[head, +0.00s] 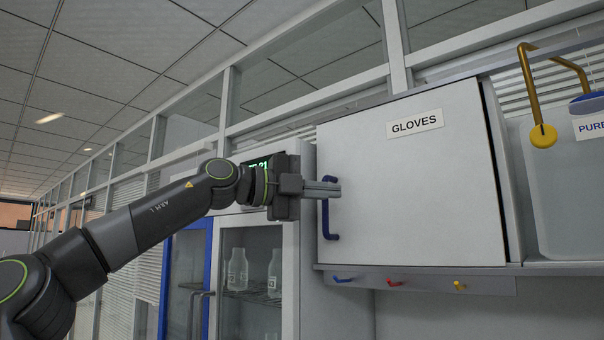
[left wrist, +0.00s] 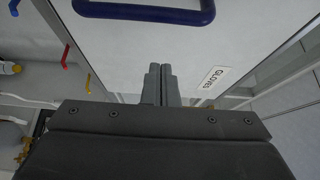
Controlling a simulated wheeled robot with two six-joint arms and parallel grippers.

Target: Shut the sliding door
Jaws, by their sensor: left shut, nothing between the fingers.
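The door is a white panel (head: 420,200) labelled GLOVES (head: 415,123), on a wall cabinet. A dark strip (head: 497,170) runs along its right edge. A blue bar handle (head: 327,215) is on its left side. My left gripper (head: 338,189) is shut and empty, in front of the door's left edge, overlapping the upper part of the handle in the head view. In the left wrist view, the closed fingers (left wrist: 160,70) point at the white panel (left wrist: 125,50), and the blue handle (left wrist: 145,15) lies beyond their tips; contact is not visible. My right gripper is not in view.
Blue, red (head: 395,283) and yellow hooks stick out from a rail (head: 430,284) below the cabinet. A gold-coloured bent bar (head: 530,90) and a clear container (head: 570,190) are at right. A glass-door cabinet (head: 250,270) with bottles stands at lower left.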

